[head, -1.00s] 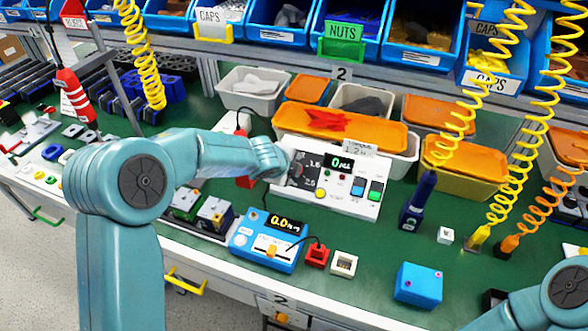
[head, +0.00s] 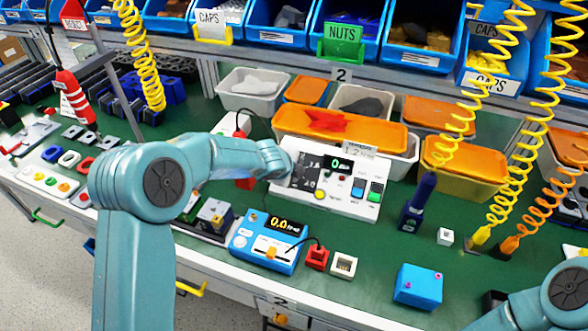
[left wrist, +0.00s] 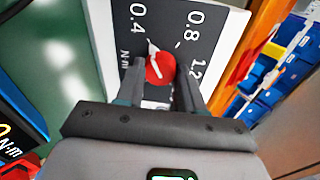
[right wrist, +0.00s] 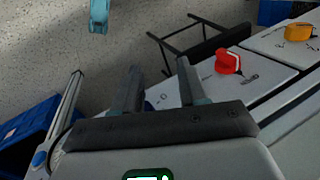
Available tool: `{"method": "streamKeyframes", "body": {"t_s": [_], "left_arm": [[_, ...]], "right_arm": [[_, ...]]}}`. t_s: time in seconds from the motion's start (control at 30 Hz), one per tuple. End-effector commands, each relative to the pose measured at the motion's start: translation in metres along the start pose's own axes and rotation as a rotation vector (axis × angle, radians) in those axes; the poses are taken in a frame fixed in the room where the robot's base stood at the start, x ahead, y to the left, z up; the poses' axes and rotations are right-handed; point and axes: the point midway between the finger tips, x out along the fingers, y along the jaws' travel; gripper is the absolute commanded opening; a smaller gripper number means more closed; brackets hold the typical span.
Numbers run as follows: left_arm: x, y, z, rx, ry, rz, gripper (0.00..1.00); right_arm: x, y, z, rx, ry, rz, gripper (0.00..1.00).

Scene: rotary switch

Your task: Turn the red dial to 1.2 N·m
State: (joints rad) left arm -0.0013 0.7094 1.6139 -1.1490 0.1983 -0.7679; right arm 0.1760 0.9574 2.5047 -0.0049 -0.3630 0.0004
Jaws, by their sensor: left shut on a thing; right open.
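The red dial (left wrist: 160,68) is on a black scale plate (left wrist: 190,14) marked 0.4, 0.8 and 1.2 N·m in the left wrist view. My left gripper (left wrist: 160,80) is shut on the dial, one finger on each side. In the head view my left gripper (head: 281,162) covers the dial at the left of the white control box (head: 338,203). My right gripper (right wrist: 158,78) is open and empty, away from the box.
A blue meter (head: 262,253) stands in front of the control box. A blue block (head: 418,286) and a dark blue tool (head: 418,202) are to its right. Lidded bins (head: 340,130) stand behind it. Yellow coiled hoses (head: 505,120) hang at the right.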

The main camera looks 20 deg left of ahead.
Motion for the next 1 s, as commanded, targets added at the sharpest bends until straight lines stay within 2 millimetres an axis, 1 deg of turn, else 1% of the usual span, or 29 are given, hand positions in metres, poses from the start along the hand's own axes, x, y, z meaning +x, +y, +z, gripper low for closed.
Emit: {"method": "streamKeyframes", "body": {"t_s": [0.17, 0.37, 1.0], "left_arm": [[-0.001, 0.0, 0.0, 0.063, -0.006, 0.006, 0.07], [-0.001, 0.0, 0.0, 0.205, -0.013, 0.016, 0.07], [-0.001, 0.001, 0.0, 0.809, -0.046, 0.054, 0.07]], "right_arm": [[-0.003, -0.001, 0.0, 0.0, 0.0, 0.0, 0.43], [-0.008, -0.003, 0.0, 0.0, 0.0, 0.0, 0.43], [-0.021, -0.008, 0.001, 0.0, 0.0, 0.0, 0.43]]}}
